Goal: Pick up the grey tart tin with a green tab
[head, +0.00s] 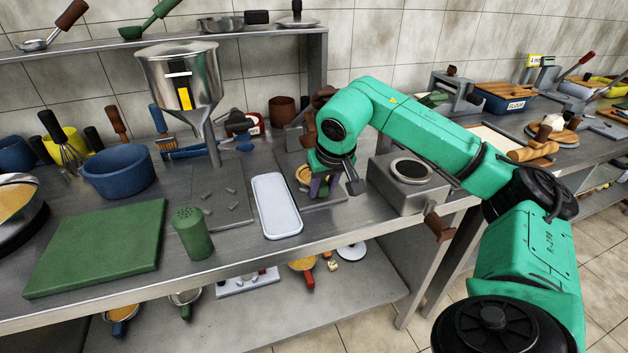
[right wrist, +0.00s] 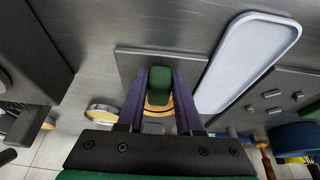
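A tart tin (right wrist: 160,113) with a tan, yellowish filling lies at the dark board; its green tab (right wrist: 160,85) stands up between my fingers in the right wrist view. In the head view part of the tin (head: 303,173) shows beside my right gripper (head: 322,187). My right gripper (right wrist: 160,88) has its purple fingers on either side of the tab, with no clear gap, so it looks shut on it. The fingers hide much of the tin, and its grey wall hardly shows. My left gripper is in neither view.
A pale oblong tray (head: 276,206) lies left of the board (head: 335,197). A grey scale-like box (head: 405,180) stands close on the right. A steel funnel (head: 180,75) stands behind on the left. Another round yellowish thing (right wrist: 101,112) lies off the board.

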